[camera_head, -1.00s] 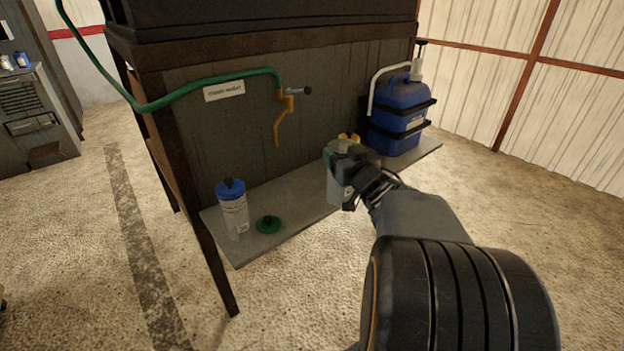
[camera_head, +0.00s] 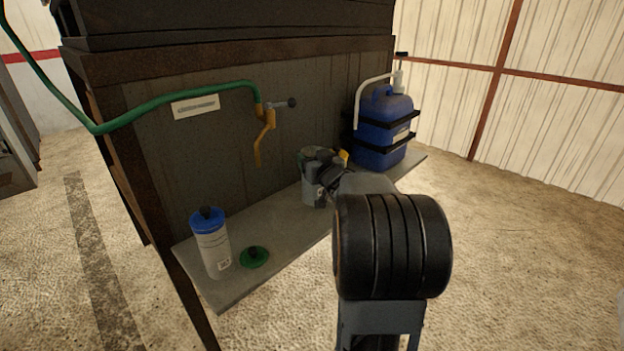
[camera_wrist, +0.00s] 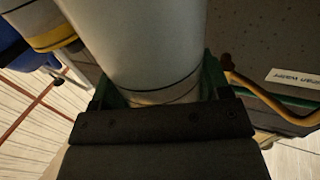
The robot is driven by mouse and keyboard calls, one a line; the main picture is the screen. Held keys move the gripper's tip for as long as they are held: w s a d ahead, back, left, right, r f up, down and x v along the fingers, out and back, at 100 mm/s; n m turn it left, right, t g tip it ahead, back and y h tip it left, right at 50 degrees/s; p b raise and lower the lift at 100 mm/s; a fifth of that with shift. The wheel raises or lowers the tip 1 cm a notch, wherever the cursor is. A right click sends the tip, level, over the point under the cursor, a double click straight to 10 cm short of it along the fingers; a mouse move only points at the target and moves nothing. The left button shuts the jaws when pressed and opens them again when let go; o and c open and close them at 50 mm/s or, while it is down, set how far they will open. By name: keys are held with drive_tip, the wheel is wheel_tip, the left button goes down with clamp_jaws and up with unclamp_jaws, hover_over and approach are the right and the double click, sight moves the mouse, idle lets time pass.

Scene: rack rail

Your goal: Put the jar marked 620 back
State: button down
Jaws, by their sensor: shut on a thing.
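My gripper (camera_head: 322,168) is shut on a pale grey jar (camera_head: 310,192), which is upright at the shelf below the tap. Whether its base touches the shelf I cannot tell. In the wrist view the jar (camera_wrist: 150,45) fills the space between the green-edged fingers; its mark cannot be read. A white jar with a blue lid (camera_head: 211,248) stands at the shelf's near left end; the mark on its label is too small to read. A green lid with a dark knob (camera_head: 255,258) lies on the shelf (camera_head: 285,232) between the two jars.
A blue canister (camera_head: 385,130) in black straps stands at the shelf's far right end. A yellow-topped thing (camera_head: 343,157) is partly hidden behind my gripper. A yellow tap (camera_head: 265,135) with a green hose (camera_head: 170,105) hangs above the shelf. Floor in front is clear.

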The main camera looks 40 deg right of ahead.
sight(311, 193)
drive_tip(key=shift+w+d+f+b, duration=0.15)
drive_tip(key=shift+w+f+b, duration=0.2)
drive_tip(key=shift+f, duration=0.55)
drive_tip(key=shift+w+d+f+b, duration=0.15)
drive_tip(key=shift+w+f+b, duration=0.15)
drive_tip(key=shift+f, duration=0.6)
drive_tip(key=shift+w+d+f+b, duration=0.15)
drive_tip(key=shift+w+f+b, duration=0.15)
drive_tip(key=shift+f, duration=0.7)
drive_tip(key=shift+f, duration=0.15)
drive_tip(key=shift+c, duration=0.4)
unclamp_jaws()
